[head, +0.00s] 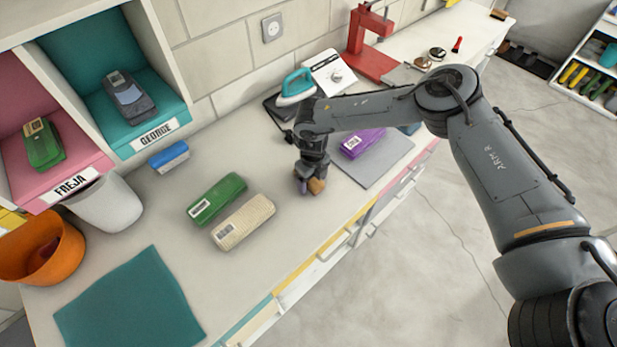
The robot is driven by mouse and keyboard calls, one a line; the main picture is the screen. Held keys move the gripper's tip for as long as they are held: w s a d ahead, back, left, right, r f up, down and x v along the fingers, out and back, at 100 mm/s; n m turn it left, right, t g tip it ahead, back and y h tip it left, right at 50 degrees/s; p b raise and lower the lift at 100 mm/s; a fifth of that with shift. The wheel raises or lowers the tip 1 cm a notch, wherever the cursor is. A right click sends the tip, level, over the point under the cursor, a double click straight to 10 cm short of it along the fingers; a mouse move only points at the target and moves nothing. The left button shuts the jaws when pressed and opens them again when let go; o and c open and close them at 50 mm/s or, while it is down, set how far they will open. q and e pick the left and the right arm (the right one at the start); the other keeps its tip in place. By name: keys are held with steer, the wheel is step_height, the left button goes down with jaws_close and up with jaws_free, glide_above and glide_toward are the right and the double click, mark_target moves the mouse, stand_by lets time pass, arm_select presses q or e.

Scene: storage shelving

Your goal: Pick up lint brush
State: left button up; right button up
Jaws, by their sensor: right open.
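My right gripper (309,184) points down at the middle of the counter, with its jaws open. A small brown block-like thing (318,186) is right at its fingertips, partly hidden by them. It may be the lint brush, but it is too small and covered to be sure. I cannot tell whether the fingers touch it. My left gripper is not in view.
Left of my right gripper lie a green box (217,199), a cream box (243,221) and a small blue item (169,156). A purple box (362,143) lies on a grey mat (378,168) to the right. A teal iron (296,88) stands behind. The counter's near middle is clear.

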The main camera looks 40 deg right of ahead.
mark_target(315, 179)
steer(key=shift+f, duration=0.1)
steer(key=shift+c, duration=0.4)
steer(key=c, duration=1)
steer(key=shift+r, duration=0.55)
steer(key=r, duration=0.2)
steer(key=r+b, duration=0.1)
steer(key=shift+s+d+r, duration=0.2)
steer(key=shift+s+d, duration=0.05)
steer(key=shift+s, duration=0.05)
steer(key=s+d+r, duration=0.2)
steer(key=s, duration=0.1)
steer(key=s+d+r+b, duration=0.1)
steer(key=s+d+r, duration=0.1)
steer(key=s, duration=0.1)
steer(key=s+d+r, duration=0.2)
steer(key=s, duration=0.1)
steer(key=shift+r, duration=0.3)
